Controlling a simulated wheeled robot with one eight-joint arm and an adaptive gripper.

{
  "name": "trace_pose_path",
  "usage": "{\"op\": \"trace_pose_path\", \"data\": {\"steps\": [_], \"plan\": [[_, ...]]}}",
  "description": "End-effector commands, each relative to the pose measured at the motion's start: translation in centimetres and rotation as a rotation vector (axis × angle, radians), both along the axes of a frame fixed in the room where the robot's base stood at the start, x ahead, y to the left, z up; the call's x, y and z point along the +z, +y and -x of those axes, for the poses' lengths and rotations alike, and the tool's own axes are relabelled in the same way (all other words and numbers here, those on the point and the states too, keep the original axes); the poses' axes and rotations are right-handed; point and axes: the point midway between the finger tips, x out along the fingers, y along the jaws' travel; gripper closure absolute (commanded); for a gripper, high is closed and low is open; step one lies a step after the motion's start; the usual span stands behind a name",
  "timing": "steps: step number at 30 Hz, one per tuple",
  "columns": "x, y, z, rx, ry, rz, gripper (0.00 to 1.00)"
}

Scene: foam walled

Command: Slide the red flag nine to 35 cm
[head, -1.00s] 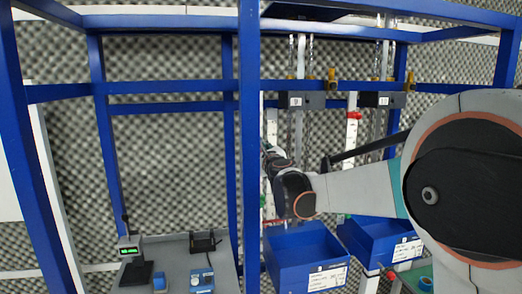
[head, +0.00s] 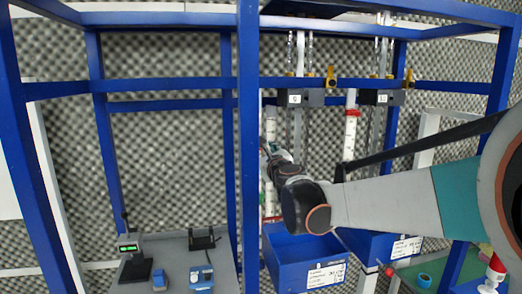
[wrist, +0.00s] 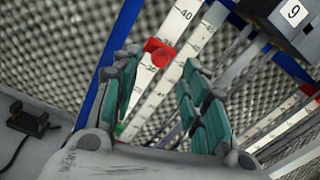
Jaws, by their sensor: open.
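The red flag (wrist: 157,52) sits on a white printed scale (wrist: 172,42) in the wrist view. The number 40 is printed above it, and what looks like 35 is close below it. My gripper (wrist: 160,72) is open, one teal-padded finger on each side of the flag in the picture. Neither finger visibly touches the flag, and the depth gap cannot be told. A dark block labelled 9 (wrist: 294,14) is at the upper right; it also shows in the head view (head: 294,97). In the head view my wrist hides part of the scale (head: 269,125).
A second scale with a red flag (head: 352,113) stands to the right. Blue bins (head: 305,262) sit below the scales. Blue frame posts (head: 249,150) surround the area. A grey bench (head: 180,265) with small devices is at the left.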

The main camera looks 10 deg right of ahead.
Motion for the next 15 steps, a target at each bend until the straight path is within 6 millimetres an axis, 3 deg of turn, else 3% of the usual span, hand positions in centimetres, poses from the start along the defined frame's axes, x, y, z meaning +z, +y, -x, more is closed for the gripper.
{"op": "trace_pose_path", "data": {"steps": [6, 15], "plan": [[0.0, 0.0, 3.7, 0.0, 0.0, 0.0, 0.59], [0.0, 0.0, 5.9, 0.0, 0.0, 0.0, 0.59]]}}
